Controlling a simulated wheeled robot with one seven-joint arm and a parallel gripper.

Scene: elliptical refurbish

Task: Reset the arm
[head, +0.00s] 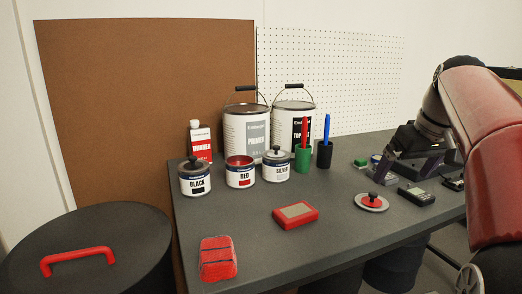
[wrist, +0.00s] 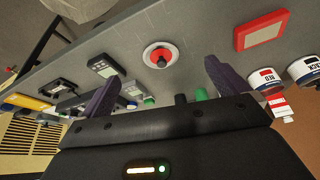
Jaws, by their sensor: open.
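My gripper (head: 406,172) is over the right part of the dark table (head: 250,215), at the end of my red arm. In the wrist view my gripper (wrist: 163,88) shows two dark purple fingers spread apart, with nothing held between them. A round white disc with a red centre and black knob (head: 372,202) lies on the table close by. It shows in the wrist view (wrist: 160,56), beyond the gap between the fingers. How high the fingers are above the table is hard to tell.
Black (head: 195,178), red (head: 240,172) and silver (head: 276,166) cans stand near two buckets and a thinner bottle (head: 200,145). Two marker cups (head: 303,158), a red box (head: 296,214), a red bundle (head: 218,259) and a black meter (head: 416,195) share the table. A drum (head: 90,225) stands left.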

